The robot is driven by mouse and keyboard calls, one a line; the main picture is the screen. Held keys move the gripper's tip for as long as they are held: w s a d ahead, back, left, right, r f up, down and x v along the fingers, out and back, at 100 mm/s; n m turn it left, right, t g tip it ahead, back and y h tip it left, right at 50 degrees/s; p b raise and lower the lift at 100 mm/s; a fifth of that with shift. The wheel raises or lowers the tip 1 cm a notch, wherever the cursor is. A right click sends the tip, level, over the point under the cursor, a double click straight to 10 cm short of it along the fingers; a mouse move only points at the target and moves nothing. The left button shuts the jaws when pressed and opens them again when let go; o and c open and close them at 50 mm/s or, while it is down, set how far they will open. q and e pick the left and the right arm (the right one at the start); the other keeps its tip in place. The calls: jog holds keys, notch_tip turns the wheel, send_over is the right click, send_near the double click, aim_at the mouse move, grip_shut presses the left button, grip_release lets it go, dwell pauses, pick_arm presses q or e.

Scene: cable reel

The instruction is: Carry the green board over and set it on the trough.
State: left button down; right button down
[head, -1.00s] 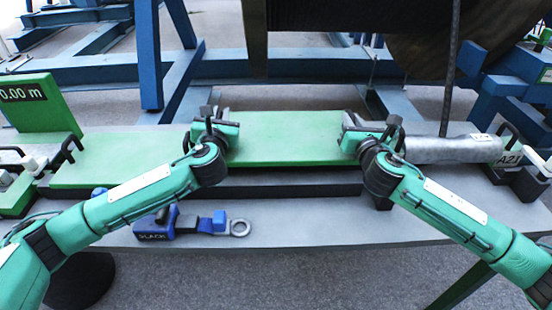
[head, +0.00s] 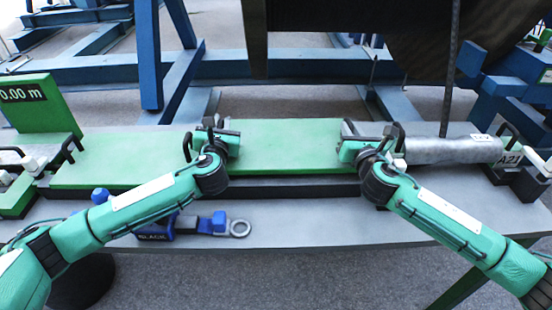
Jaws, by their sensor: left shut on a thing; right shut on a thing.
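The green board (head: 285,145) is held level across the middle of the bench, one end at each gripper. My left gripper (head: 228,138) is shut on its left end and my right gripper (head: 347,148) on its right end. Directly below the board runs a long dark base (head: 290,190), which looks like the trough. The board hides most of it, and I cannot tell whether they touch. Another green surface (head: 120,160) lies just left of the held board.
A blue tool (head: 212,223) with a ring lies in front on the grey bench (head: 310,225). A green 0.00 m display (head: 40,105) stands at left. Blue frames stand behind.

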pick_arm(q)
jog(key=shift+a, duration=0.2)
pick_arm(e)
jog(key=shift+w+d, duration=0.1)
jog(key=shift+d, duration=0.2)
pick_arm(q)
jog(key=c, duration=1.6)
grip_release()
jog(key=shift+f, duration=0.1)
pick_arm(e)
jog(key=c, duration=1.6)
grip_release()
pick_arm(q)
jog(key=shift+o, duration=1.2)
pick_arm(e)
jog(key=shift+o, duration=1.3)
jog(key=shift+a, duration=0.1)
pick_arm(q)
jog(key=shift+d, duration=0.1)
pick_arm(e)
jog(key=shift+a, duration=0.15)
pick_arm(q)
jog(key=s, duration=0.4)
jog(key=s+d, duration=0.1)
jog(key=s, duration=0.6)
jog(key=shift+s+d, duration=0.15)
jog(key=shift+s, duration=0.35)
pick_arm(e)
notch_tip(320, 180, up, 10)
jog(key=shift+f, duration=0.1)
